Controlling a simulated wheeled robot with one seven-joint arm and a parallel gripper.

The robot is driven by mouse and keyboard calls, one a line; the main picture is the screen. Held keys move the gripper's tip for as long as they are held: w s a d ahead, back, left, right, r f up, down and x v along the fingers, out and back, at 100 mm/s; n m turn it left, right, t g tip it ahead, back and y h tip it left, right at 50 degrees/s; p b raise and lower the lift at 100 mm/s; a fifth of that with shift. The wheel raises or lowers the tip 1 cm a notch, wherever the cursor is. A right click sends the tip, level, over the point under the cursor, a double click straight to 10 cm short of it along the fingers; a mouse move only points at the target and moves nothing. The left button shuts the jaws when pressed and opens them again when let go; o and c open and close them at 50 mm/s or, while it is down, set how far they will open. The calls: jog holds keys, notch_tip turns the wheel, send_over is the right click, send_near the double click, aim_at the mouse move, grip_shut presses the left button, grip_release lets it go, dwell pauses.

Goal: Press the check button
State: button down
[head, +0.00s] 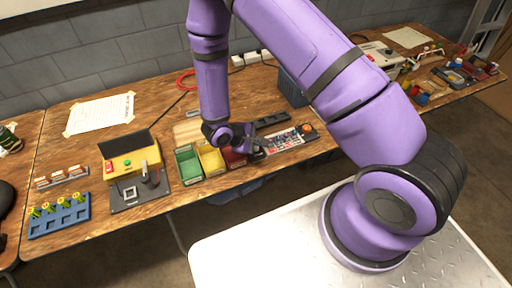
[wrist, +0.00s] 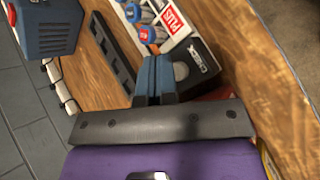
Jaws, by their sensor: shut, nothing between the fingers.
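A grey round button (wrist: 181,71) sits on that panel just right of the fingertips. It is partly hidden by the fingers, and I cannot tell whether they touch the panel. In the head view my gripper (head: 264,146) is over the near left end of the printed panel (head: 284,140); the grey button is too small to make out there.
A dark slotted rack (wrist: 112,52) lies beside the panel. Green (head: 187,165) and yellow (head: 211,158) bins stand left of my gripper, with a dark red bin (head: 233,158) under it. A yellow box (head: 131,164) with a green button stands farther left. The table's front edge is close.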

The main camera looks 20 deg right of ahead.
aim_at(256, 149)
jog(key=shift+f, duration=0.25)
jog(key=shift+f, duration=0.4)
dwell(0.7)
jog(key=shift+r, duration=0.8)
jog(key=shift+r, duration=0.1)
jog(key=shift+r, duration=2.45)
